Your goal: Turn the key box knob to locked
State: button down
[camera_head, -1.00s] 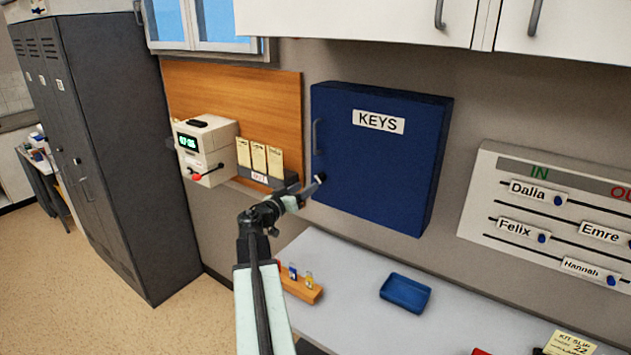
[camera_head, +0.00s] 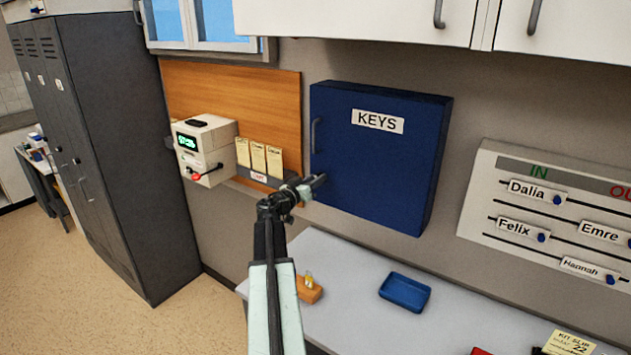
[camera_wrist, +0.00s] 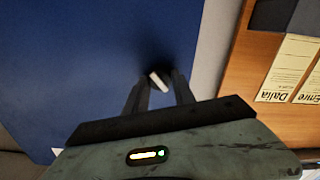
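The blue key box (camera_head: 385,165) is closed on the wall, with a KEYS label and a handle at its left edge. Its knob (camera_wrist: 158,78) shows in the wrist view as a dark round base with a white pointer, tilted with its top toward the left. My gripper (camera_wrist: 160,79) is open, with one finger on each side of the pointer. Gaps seem to remain, but I cannot tell whether either finger touches it. In the head view my gripper (camera_head: 321,180) is at the box's lower left and hides the knob.
A white clock machine (camera_head: 205,152) and a card rack (camera_head: 259,160) are to the left of the box. Below are a counter (camera_head: 350,262), a blue tray (camera_head: 405,291) and a small orange block (camera_head: 309,290). White cupboards (camera_head: 370,22) hang above.

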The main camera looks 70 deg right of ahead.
jog(key=shift+n, duration=0.4)
jog(key=shift+w+n, duration=0.1)
jog(key=shift+n, duration=4.4)
jog(key=c, duration=1)
grip_release()
jog(key=shift+c, duration=0.2)
